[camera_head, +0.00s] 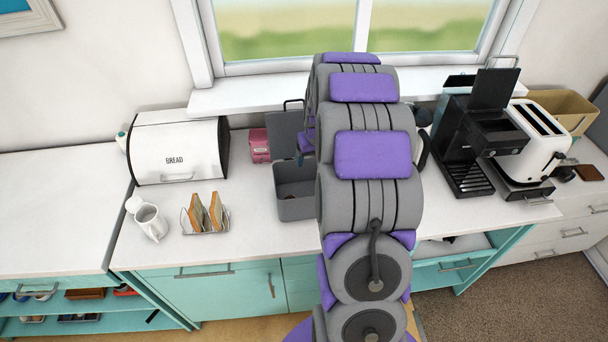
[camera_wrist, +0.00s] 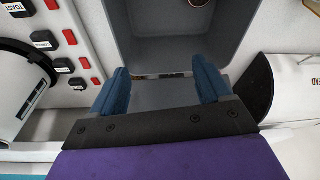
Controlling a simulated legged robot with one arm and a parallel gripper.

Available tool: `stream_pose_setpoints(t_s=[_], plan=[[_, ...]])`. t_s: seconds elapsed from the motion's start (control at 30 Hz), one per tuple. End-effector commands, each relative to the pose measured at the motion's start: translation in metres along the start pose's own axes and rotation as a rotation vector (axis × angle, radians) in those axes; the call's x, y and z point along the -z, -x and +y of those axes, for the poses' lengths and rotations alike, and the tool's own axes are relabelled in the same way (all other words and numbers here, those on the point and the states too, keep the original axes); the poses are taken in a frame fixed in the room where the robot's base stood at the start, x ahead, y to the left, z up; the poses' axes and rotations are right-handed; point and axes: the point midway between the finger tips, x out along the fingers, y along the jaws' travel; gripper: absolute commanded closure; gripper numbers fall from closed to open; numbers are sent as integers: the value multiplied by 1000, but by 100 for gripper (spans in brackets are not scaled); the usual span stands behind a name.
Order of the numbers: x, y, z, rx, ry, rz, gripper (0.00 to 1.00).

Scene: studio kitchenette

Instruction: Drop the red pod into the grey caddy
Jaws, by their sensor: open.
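The grey caddy (camera_head: 296,208) stands on the white counter with its lid (camera_head: 285,134) raised, partly hidden behind my arm. In the wrist view, the caddy (camera_wrist: 160,50) fills the top middle, and its inside shows ahead of my gripper (camera_wrist: 163,72). The two blue fingers are apart with nothing seen between them. A small round thing with a brown-gold rim (camera_wrist: 200,3) shows inside the caddy, cut off by the frame's top edge; I cannot tell what it is. I cannot make out the red pod in either view.
A white bread bin (camera_head: 178,150), toast rack (camera_head: 205,214) and white jug (camera_head: 151,222) stand left of the caddy. A pink tin (camera_head: 260,146) sits behind. A black coffee machine (camera_head: 470,145) and white toaster (camera_head: 535,140) stand right. A red-switched panel (camera_wrist: 73,62) shows in the wrist view.

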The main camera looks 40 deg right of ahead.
Motion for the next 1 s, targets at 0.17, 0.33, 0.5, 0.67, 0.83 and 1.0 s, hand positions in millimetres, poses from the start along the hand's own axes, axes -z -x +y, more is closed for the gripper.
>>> stream_pose_setpoints(t_s=[0.17,0.33,0.5,0.67,0.83,1.0], plan=[[-1,17,-6,-6,4,4,22],[3,48,2,0,0,6,22],[5,84,12,7,-2,1,22],[7,118,16,9,-3,0,22],[7,149,14,7,-2,1,22],[5,165,10,5,-2,-3,22]])
